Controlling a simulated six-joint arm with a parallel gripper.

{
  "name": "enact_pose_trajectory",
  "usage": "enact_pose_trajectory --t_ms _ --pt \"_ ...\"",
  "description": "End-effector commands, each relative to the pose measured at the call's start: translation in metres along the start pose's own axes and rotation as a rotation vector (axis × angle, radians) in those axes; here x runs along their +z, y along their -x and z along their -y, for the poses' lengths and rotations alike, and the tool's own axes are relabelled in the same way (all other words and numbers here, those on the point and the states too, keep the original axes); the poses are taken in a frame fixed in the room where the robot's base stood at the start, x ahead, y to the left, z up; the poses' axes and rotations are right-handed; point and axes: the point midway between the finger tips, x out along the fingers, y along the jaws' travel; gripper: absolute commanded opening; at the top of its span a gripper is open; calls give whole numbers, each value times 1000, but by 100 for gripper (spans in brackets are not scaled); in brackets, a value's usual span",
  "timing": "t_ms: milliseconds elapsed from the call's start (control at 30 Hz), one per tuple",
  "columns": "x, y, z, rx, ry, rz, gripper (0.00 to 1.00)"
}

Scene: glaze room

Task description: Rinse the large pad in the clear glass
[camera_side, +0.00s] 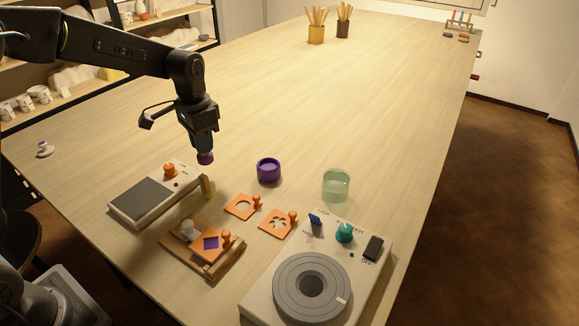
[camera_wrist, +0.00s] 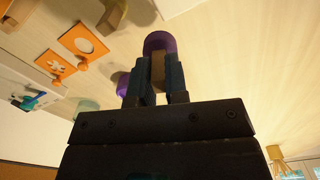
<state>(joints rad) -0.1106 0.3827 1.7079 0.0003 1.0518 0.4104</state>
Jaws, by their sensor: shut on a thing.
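My gripper (camera_side: 203,140) is shut on the large pad (camera_side: 205,158), whose purple end points down in the air above the table. In the wrist view the pad (camera_wrist: 160,41) shows purple beyond the fingers (camera_wrist: 158,85), with its tan handle between them. The clear glass (camera_side: 336,186) is a pale green, see-through cup standing on the table, to the right of and nearer the camera than the gripper. It shows faintly in the wrist view (camera_wrist: 87,104). The pad is well apart from the glass.
A purple cup (camera_side: 268,171) stands between gripper and glass. Orange stencils (camera_side: 242,206) (camera_side: 278,223), a wooden tray (camera_side: 172,240), a grey-topped device (camera_side: 140,200) and a turntable unit (camera_side: 262,301) crowd the near side. The table's far middle is clear.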

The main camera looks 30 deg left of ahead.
Motion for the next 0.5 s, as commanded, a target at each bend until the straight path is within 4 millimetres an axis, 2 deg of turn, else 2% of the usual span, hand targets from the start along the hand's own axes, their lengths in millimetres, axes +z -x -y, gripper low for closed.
enact_pose_trajectory --t_ms 133,233,367,500 --pt "-5 2 -2 -1 -1 -3 0" --pt "-21 5 -10 -2 -5 -9 0" --pt "-57 15 -32 -5 -8 -26 0" --pt "-101 28 -71 -4 -8 -48 0"
